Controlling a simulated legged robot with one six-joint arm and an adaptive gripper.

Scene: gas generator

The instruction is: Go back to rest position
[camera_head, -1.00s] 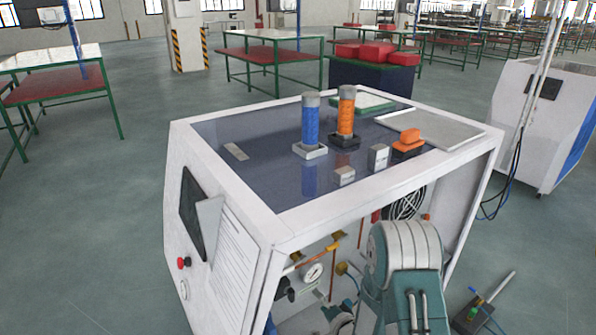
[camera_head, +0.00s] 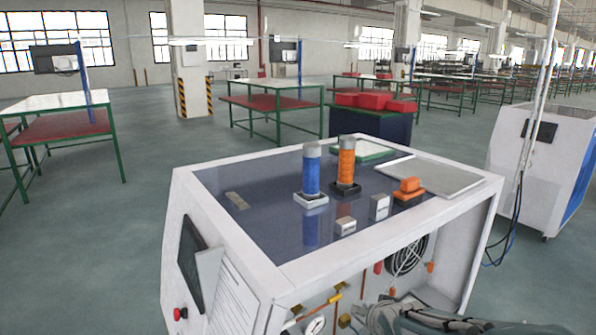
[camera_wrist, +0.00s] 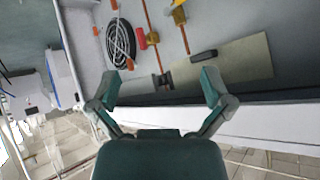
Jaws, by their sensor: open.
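My gripper (camera_wrist: 160,88) is open and empty in the wrist view, its two green fingers spread apart. It faces the open front of the white generator cabinet, with the round black fan (camera_wrist: 121,44) and copper pipes with valves beyond the fingers. Nothing is between the fingertips. In the head view the cabinet (camera_head: 350,243) stands in the middle, and part of my arm (camera_head: 415,316) shows at the bottom edge in front of its open side.
A blue cylinder (camera_head: 311,172) and an orange cylinder (camera_head: 346,164) stand upright on the cabinet top, near an orange block (camera_head: 409,188) and a grey panel (camera_head: 432,176). A second white cabinet (camera_head: 540,150) with hanging cables stands at right. Open floor lies at left.

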